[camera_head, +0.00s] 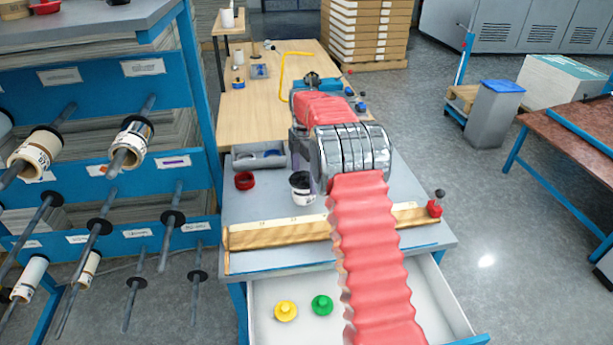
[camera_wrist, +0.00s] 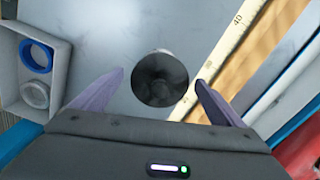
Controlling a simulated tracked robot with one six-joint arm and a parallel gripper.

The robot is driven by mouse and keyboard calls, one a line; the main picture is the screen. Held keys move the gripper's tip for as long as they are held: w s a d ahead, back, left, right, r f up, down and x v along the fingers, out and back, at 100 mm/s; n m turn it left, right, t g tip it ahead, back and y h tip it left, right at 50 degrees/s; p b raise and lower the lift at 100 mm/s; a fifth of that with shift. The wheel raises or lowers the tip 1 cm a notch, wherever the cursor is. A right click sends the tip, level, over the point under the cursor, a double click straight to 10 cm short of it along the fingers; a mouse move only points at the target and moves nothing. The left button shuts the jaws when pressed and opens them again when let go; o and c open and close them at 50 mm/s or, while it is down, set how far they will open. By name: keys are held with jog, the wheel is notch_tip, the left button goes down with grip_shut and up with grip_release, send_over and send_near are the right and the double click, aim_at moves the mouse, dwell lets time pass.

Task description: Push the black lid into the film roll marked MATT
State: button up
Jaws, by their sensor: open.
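My gripper (camera_wrist: 160,76) is open in the wrist view, its two fingers on either side of a round black disc, probably the black lid (camera_wrist: 160,82). A gap shows on each side. I cannot tell the height between fingers and disc. In the head view, a dark-topped thing with a pale marked body (camera_head: 302,188) stands on the grey bench, partly hidden by my arm; it seems to be at the same spot. My fingertips are hidden there. Film rolls hang on rack pegs at left, one with a printed end (camera_head: 131,143); I cannot read MATT on any.
A wooden bar with a ruler (camera_head: 280,232) crosses the bench front. A grey tray (camera_head: 240,160) and a red ring (camera_head: 244,180) are on the bench. The open drawer (camera_head: 265,325) holds a yellow lid (camera_head: 286,310) and a green lid (camera_head: 322,304). Rack pegs stick out at left.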

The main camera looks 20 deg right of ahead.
notch_tip(320, 180, up, 13)
jog(key=shift+r, duration=0.15)
dwell(0.4)
dwell(0.5)
